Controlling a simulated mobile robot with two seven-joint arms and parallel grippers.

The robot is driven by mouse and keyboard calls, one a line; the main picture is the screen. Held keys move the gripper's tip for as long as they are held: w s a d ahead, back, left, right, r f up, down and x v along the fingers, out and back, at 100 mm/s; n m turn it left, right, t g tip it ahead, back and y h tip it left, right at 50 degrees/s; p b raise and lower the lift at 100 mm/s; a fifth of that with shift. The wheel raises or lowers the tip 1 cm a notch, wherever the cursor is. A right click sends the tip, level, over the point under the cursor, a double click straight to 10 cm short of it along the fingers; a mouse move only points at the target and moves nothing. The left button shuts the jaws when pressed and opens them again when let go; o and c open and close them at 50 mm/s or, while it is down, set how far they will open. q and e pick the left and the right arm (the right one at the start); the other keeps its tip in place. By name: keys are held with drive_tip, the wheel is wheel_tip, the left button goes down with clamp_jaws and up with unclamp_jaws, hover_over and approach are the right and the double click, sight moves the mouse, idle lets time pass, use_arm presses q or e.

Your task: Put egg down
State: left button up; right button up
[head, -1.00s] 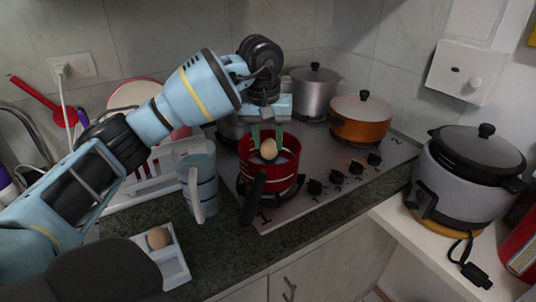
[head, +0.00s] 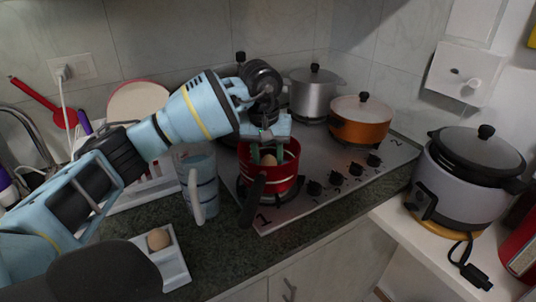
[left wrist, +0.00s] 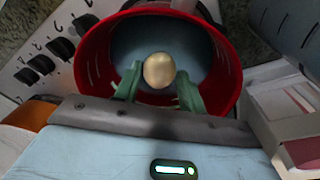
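A brown egg (head: 268,160) sits between the green fingers of my left gripper (head: 267,155), inside the red pot (head: 287,184) on the cooktop. The left wrist view shows the egg (left wrist: 159,70) between the two fingertips (left wrist: 159,76), over the blue-grey inside of the red pot (left wrist: 93,62). The fingers are close against the egg's sides. The egg's underside and any contact with the pot's bottom are hidden. A second egg (head: 159,239) lies in a white tray (head: 175,267) on the counter. My right gripper is out of view.
The pot's dark handle (head: 252,201) points toward the front. A blue-grey jug (head: 205,184) stands left of the pot. A silver pot (head: 315,91) and an orange pot (head: 361,119) stand behind and to the right. A rice cooker (head: 468,170) is at right.

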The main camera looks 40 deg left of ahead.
use_arm(q)
drive_tip(key=o, duration=0.3)
drive_tip(key=shift+o, duration=0.2)
drive_tip(key=shift+r, duration=0.1)
wheel_tip(320, 180, up, 12)
drive_tip(key=s, duration=0.1)
drive_tip(key=shift+s+p, duration=0.15)
drive_tip(key=shift+p, duration=0.15)
idle(0.5)
